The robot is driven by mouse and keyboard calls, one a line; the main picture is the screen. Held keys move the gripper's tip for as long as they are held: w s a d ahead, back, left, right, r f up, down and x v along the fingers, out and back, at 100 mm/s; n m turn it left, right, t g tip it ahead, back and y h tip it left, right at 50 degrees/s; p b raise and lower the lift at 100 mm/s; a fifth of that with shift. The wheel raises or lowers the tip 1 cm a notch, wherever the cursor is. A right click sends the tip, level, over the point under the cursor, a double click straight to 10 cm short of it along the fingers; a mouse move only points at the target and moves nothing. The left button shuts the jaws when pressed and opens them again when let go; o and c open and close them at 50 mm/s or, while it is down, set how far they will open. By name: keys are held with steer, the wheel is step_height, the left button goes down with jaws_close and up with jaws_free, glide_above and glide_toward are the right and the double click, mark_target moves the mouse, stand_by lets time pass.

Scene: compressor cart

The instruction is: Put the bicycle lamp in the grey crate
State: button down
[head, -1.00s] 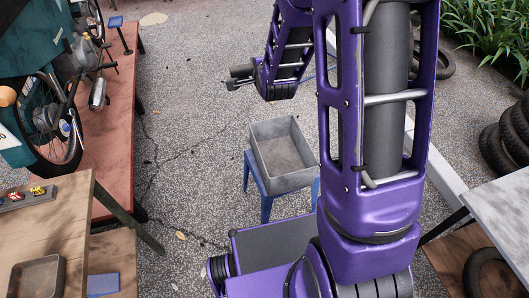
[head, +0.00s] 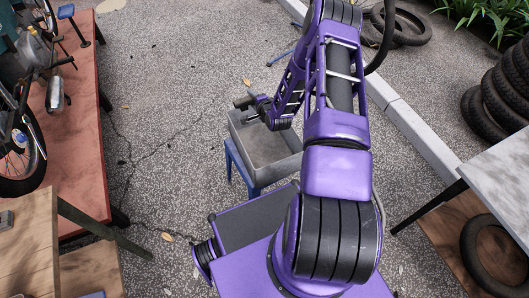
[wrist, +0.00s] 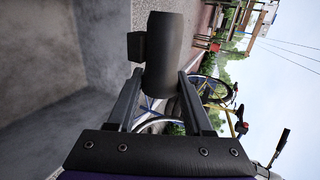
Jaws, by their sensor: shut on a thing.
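The bicycle lamp (wrist: 165,50) is a dark, rounded cylinder with a small block on its side. My gripper (wrist: 160,78) is shut on it, with one finger on each side in the wrist view. In the head view the lamp (head: 242,102) is a small dark shape at the tip of my gripper (head: 252,107), over the far left part of the grey crate (head: 266,179). The crate is open-topped and its visible floor is bare. Its grey wall (wrist: 55,50) fills the left of the wrist view. My arm covers the crate's far right part.
The crate sits on a blue stool (head: 240,172). A reddish bench (head: 75,140) with bicycle parts stands at left, and a wooden table (head: 28,240) at near left. Tyres (head: 490,115) and a grey-topped table (head: 500,180) are at right. Paving left of the crate is clear.

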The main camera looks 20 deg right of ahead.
steer(key=shift+s+d+f+b, duration=0.1)
steer(key=shift+d+f+b, duration=0.2)
steer(key=shift+f, duration=1.9)
steer(key=shift+s+d+f+b, duration=0.15)
steer(key=shift+f+b, duration=0.3)
steer(key=shift+f, duration=1.8)
steer(key=shift+s+d+f+b, duration=0.1)
steer(key=shift+f+b, duration=0.25)
steer(key=shift+f, duration=1.85)
steer(key=shift+f, duration=0.25)
steer(key=shift+f, duration=0.35)
steer(key=shift+c, duration=1.5)
jaws_free()
steer(key=shift+r, duration=0.3)
steer(key=p+v, duration=0.2)
steer(key=v, duration=1)
steer(key=shift+r, duration=0.35)
